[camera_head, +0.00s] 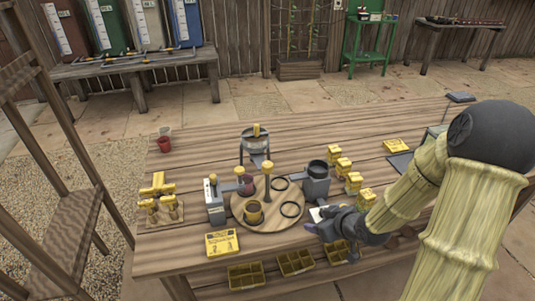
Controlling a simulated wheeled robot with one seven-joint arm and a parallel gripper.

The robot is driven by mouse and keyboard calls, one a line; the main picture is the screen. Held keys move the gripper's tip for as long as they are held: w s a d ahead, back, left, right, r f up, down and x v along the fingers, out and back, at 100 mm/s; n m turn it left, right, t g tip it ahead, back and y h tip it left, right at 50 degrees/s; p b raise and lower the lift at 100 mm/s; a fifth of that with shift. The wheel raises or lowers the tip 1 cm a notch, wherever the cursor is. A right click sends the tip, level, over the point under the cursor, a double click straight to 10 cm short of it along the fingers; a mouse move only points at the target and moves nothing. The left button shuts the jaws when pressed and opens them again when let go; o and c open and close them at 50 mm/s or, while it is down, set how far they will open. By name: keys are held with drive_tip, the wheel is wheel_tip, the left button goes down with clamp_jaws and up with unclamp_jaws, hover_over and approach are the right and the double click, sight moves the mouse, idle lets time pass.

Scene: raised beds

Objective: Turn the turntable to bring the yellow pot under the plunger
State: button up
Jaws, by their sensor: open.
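The round wooden turntable (265,222) sits on the wooden table. It bears a yellow pot (254,214) near its front, dark rings (291,210) at its right, and a tall yellow-knobbed post (267,170) near its middle. A dark reddish pot (245,187) stands at its back left, beside a grey upright unit (214,200). Behind the turntable is a grey stand with a yellow-topped part (257,133). I cannot tell for sure which of these is the plunger. My gripper (317,220) is open, low over the table, just right of the turntable and apart from the yellow pot.
A grey block with a dark cup (317,172) stands right of the turntable. Stacked yellow blocks (344,165) are beyond it. A yellow box (222,242) lies front left, and a rack of yellow-handled tools (160,205) at the left.

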sight(272, 169)
wheel_tip(272, 169, up, 8)
drive_tip(key=w+a+n+t+y, duration=0.1)
drive_tip(key=t+y, duration=0.3)
drive_tip(key=y, duration=0.4)
drive_tip(key=shift+w+a+r+n+t, duration=0.2)
drive_tip(key=shift+w+a+n+t, duration=0.2)
drive_tip(key=shift+a, duration=0.4)
drive_tip(key=p+x, duration=0.2)
drive_tip(key=x, duration=1.5)
drive_tip(key=shift+w+a+f, duration=0.1)
drive_tip(key=shift+a+f, duration=0.05)
drive_tip(key=shift+a, duration=0.05)
drive_tip(key=shift+c, duration=0.3)
drive_tip(key=c, duration=0.9)
